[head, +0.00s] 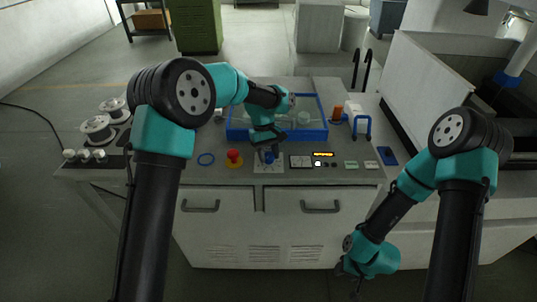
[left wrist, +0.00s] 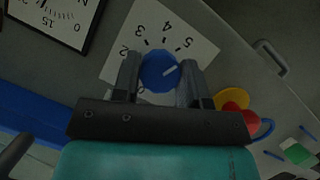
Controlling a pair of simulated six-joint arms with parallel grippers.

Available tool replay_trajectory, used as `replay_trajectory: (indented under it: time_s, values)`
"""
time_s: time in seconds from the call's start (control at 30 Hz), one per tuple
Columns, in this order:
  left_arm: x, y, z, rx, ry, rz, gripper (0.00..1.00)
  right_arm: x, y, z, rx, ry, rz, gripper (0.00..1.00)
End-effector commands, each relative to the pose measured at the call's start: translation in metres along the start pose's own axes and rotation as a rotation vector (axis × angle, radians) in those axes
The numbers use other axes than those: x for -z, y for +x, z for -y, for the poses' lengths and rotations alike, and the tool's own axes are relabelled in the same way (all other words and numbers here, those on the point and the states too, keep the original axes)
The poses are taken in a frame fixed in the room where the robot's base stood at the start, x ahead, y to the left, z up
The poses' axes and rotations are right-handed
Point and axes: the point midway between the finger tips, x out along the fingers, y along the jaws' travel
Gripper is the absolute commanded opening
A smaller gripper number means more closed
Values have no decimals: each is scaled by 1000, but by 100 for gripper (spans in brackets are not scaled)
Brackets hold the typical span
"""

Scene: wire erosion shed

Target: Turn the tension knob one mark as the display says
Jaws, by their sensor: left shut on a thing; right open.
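My left gripper (left wrist: 158,80) is shut on the knob, one finger on each side. In the head view the knob (head: 269,157) is below the left gripper (head: 267,143). The display (head: 323,154) glows yellow on the panel to the right, its text too small to read. My right gripper (head: 349,287) hangs low, open and empty, in front of the cabinet.
A red button (head: 234,156) on a yellow base and a blue ring (head: 206,159) lie left of the knob. A gauge (head: 300,161) sits right of it. A blue-rimmed tray (head: 236,133) stands behind. Wire spools (head: 97,128) stand at the left.

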Motion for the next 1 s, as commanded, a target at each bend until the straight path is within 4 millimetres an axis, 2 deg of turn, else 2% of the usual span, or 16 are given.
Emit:
replay_trajectory:
  time_s: [0.27,0.7,1.0]
  values:
    - [0,0,-1,51,121,-1,16,0,0,0,0,0,0,43]
    - [0,0,-2,183,440,-1,16,0,0,0,0,0,0,43]
    - [-1,0,-2,246,593,-1,16,0,0,0,0,0,0,43]
